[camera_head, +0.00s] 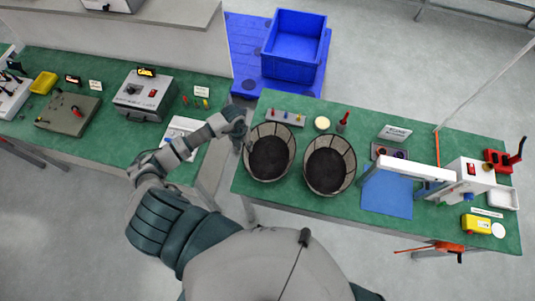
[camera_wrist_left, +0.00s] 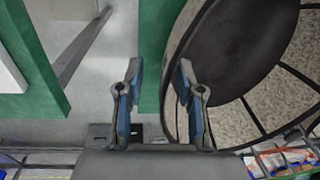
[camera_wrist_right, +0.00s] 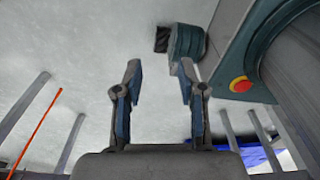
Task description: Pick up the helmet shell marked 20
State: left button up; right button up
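Two round, open-topped shells with dark bottoms and pale, ribbed inner walls stand side by side on the right green table: a left shell (camera_head: 268,158) and a right shell (camera_head: 330,170). I cannot read a 20 on either. My left gripper (camera_head: 241,143) is at the left rim of the left shell. In the left wrist view my left gripper (camera_wrist_left: 160,68) is open, and the rim of the shell (camera_wrist_left: 235,45) passes close to its right finger; contact cannot be told. My right gripper (camera_wrist_right: 160,68) is open and empty above the floor, outside the head view.
The right green table (camera_head: 375,125) also holds a blue mat (camera_head: 387,195), a white press-like fixture (camera_head: 470,180) and small parts. A blue crate (camera_head: 295,47) stands behind. The left green table (camera_head: 105,140) carries instrument boxes; a gap separates the tables.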

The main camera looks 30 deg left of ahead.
pick_arm(q)
jog(key=shift+d+r, duration=0.1)
jog(key=shift+d, duration=0.25)
jog(key=c, duration=0.6)
jog(key=shift+d, duration=0.15)
grip_shut()
jog(key=shift+d+r, duration=0.1)
pick_arm(e)
jog(key=shift+d+f, duration=0.15)
jog(key=shift+d, duration=1.05)
